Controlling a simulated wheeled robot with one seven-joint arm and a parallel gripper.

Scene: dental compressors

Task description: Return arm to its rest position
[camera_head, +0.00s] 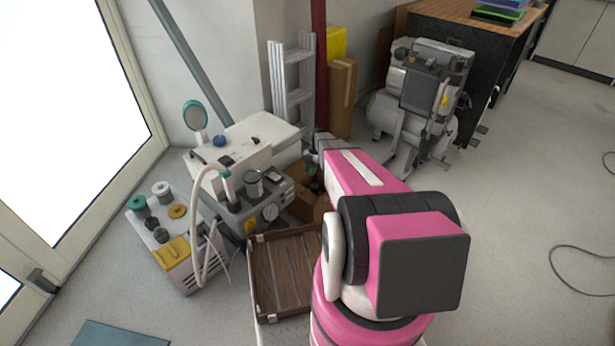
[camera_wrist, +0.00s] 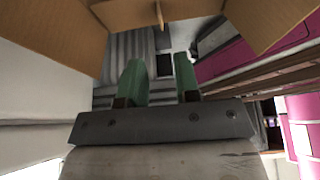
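My pink and black arm (camera_head: 365,175) reaches forward from the lower middle of the head view, toward the equipment by the wall. My gripper (camera_wrist: 158,66) shows in the wrist view as two green fingers, spread apart with nothing visible between them. In the head view the gripper is mostly hidden beside the forearm's far end, near a cardboard box (camera_head: 305,205). Cardboard flaps (camera_wrist: 265,18) also show at the top of the wrist view, close beyond the fingers.
A dental unit (camera_head: 255,205) and a white cart with jars (camera_head: 175,245) stand left of my arm. A slatted wooden crate (camera_head: 283,275) is close below it. A compressor (camera_head: 425,100) stands behind right, near a bench (camera_head: 475,30). Floor at right is mostly clear, with a cable (camera_head: 575,270).

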